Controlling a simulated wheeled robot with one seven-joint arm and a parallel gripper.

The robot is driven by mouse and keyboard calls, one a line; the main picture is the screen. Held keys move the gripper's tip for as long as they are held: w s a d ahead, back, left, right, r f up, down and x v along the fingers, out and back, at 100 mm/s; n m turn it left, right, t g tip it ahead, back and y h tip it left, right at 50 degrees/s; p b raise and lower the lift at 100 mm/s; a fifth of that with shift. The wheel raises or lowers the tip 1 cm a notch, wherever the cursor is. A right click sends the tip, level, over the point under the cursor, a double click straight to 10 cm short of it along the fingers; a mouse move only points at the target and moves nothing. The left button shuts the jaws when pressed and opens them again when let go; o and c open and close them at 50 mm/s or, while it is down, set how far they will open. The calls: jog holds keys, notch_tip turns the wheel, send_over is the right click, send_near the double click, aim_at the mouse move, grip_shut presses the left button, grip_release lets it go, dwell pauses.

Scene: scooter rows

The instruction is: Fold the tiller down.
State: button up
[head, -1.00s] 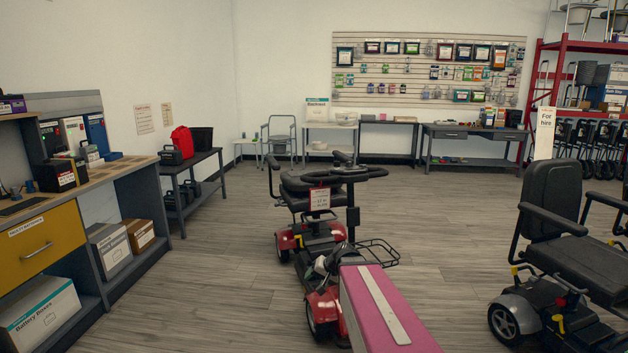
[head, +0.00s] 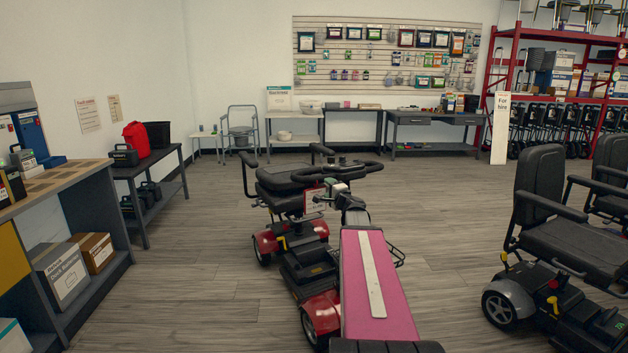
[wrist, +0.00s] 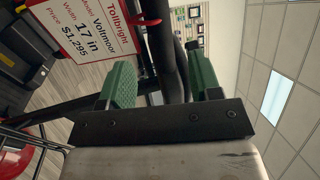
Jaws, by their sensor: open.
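The red scooter (head: 322,312) stands ahead of me in the head view, its front toward me. Its tiller is upright, with black looped handlebars (head: 352,169) on top. My gripper (head: 329,194) is at the tiller, just below the handlebars. In the wrist view my gripper (wrist: 160,82) is open, with one green finger on each side of a black tiller post (wrist: 165,50). I cannot tell whether either finger touches it. A red and white price tag (wrist: 95,28) hangs beside the left finger. My pink arm link hides part of the scooter's front.
A second scooter with a black seat (head: 575,230) stands at the right. A workbench (head: 85,190) and a dark side table (head: 150,165) line the left. Tables stand along the back wall. The floor between the scooters and the back tables is clear.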

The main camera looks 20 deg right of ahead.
aim_at(320, 181)
jog(key=w, duration=0.3)
jog(key=w+a, duration=0.1)
jog(key=w, duration=0.6)
jog(key=shift+w+a+r, duration=0.1)
jog(key=shift+a+r, duration=0.05)
jog(key=shift+r, duration=0.15)
jog(key=shift+c, duration=0.3)
